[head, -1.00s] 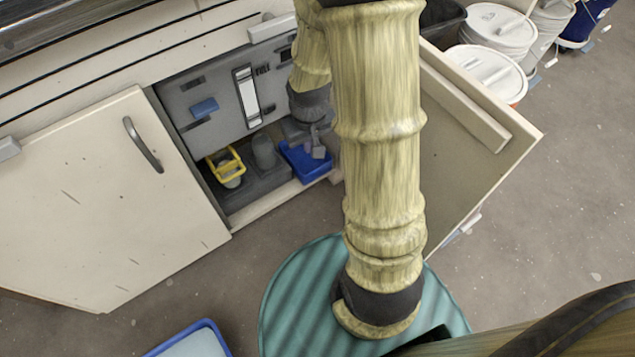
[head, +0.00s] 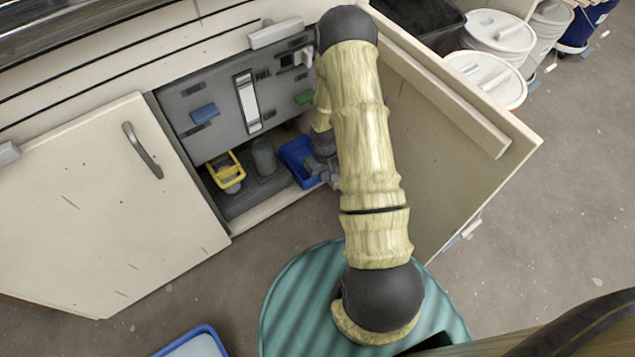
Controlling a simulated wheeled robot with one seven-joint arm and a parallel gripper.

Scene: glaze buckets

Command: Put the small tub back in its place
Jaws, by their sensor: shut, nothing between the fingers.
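My gripper (head: 331,180) is shut and empty, low at the right side of the open cabinet, in front of the blue bin (head: 297,166). I cannot tell whether it touches the bin. A yellow-rimmed caddy (head: 240,176) stands at the left of the cabinet floor, with something pale at its bottom. A dark grey round tub (head: 264,157) stands upright between the caddy and the blue bin. I cannot tell for sure which of these is the small tub. My arm hides the cabinet's right side.
The grey back panel (head: 218,130) carries a blue holder (head: 205,113), a white strip (head: 247,103) and a green holder (head: 304,97). Open doors flank the cabinet, left (head: 90,200) and right (head: 440,150). White buckets (head: 490,75) stand back right. A blue-rimmed tray (head: 190,343) is at the front.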

